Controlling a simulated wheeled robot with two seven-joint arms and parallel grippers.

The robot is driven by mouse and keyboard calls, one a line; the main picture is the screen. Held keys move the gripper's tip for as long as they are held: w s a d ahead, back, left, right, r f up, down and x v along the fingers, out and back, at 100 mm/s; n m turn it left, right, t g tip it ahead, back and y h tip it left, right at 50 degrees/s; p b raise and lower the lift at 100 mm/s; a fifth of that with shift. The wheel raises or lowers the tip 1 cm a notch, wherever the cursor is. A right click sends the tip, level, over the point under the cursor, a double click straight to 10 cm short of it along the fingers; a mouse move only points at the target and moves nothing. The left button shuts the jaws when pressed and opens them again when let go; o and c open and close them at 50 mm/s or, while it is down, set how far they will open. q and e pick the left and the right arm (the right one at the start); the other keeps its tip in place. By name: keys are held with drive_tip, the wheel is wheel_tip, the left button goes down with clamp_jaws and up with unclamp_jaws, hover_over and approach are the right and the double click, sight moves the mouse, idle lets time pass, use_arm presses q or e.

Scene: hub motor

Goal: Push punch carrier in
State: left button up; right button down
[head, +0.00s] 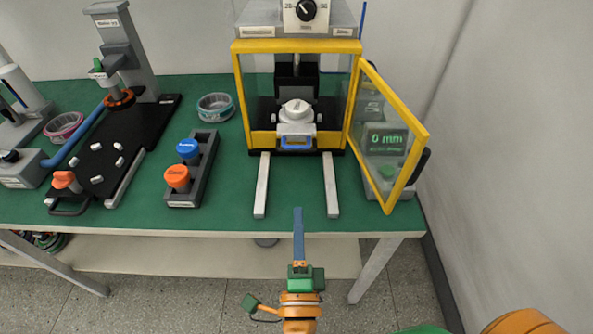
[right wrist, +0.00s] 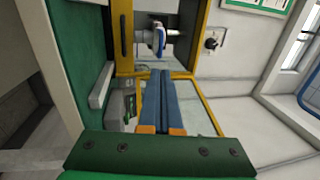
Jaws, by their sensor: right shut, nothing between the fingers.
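The yellow-framed clear door (head: 408,175) stands open to the right. Two light rails (head: 262,188) (head: 331,188) stick out in front of the press. My right gripper (head: 298,210) has its long blue fingers shut and empty. My left gripper is not in view.
A display box (head: 387,140) reading 0 mm is partly behind the open door. A grey holder (head: 208,172) with blue and orange knobs stands left of the rails. A metal ring (head: 215,106) and a black fixture (head: 120,150) are farther left. The green table between the rails is clear.

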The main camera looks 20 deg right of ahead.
drive_tip(key=p+x, duration=0.3)
drive_tip(key=x, duration=1)
drive_tip(key=shift+w, duration=0.4)
drive_tip(key=shift+d, duration=0.1)
